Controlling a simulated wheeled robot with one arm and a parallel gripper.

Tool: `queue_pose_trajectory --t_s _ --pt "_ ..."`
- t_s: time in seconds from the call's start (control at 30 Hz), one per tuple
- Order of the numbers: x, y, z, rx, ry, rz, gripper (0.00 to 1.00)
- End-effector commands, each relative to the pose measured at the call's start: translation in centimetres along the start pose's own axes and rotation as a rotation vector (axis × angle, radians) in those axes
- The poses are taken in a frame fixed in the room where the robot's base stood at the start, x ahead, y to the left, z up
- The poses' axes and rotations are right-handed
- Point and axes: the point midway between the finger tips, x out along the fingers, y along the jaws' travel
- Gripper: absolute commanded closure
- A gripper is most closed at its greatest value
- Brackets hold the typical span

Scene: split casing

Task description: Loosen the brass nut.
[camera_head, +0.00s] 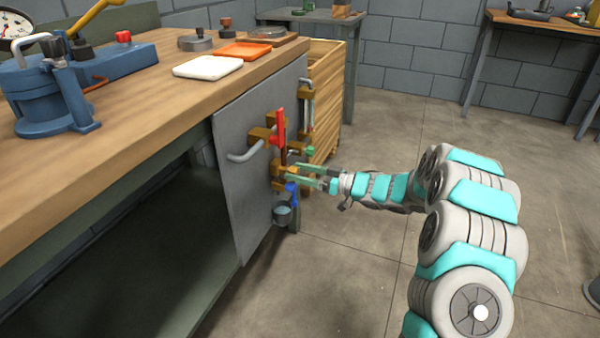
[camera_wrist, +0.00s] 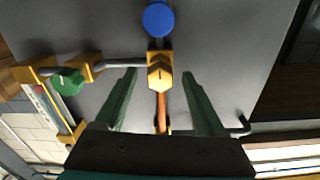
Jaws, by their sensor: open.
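The brass nut (camera_wrist: 160,72) shows in the wrist view as a yellow faceted fitting, with a grey pipe running in from the left and a copper pipe (camera_wrist: 162,108) below it. In the head view brass fittings (camera_head: 283,171) sit on the grey panel beside my gripper (camera_head: 302,172); the nut is hard to single out there. My gripper (camera_wrist: 160,76) is open. Its two green fingers lie to either side of the nut in the wrist view, with a visible gap on each side. I cannot tell whether the fingertips reach the nut's depth.
Close around are a blue knob (camera_wrist: 158,18), a green knob (camera_wrist: 68,81), a red lever (camera_head: 280,124) and a grey cup (camera_head: 283,215) low on the panel (camera_head: 232,125). A wooden crate (camera_head: 325,75) stands behind. The floor (camera_head: 345,270) nearby is clear.

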Motion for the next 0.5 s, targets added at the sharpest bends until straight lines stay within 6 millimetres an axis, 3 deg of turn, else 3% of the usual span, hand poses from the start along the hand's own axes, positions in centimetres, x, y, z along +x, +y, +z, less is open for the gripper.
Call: queue_pose_trajectory --t_s 0.17,0.5 --pt "-0.02 0.0 -0.01 0.0 0.0 0.0 0.29" --pt "-0.03 0.01 -0.01 0.0 0.001 0.0 0.67"
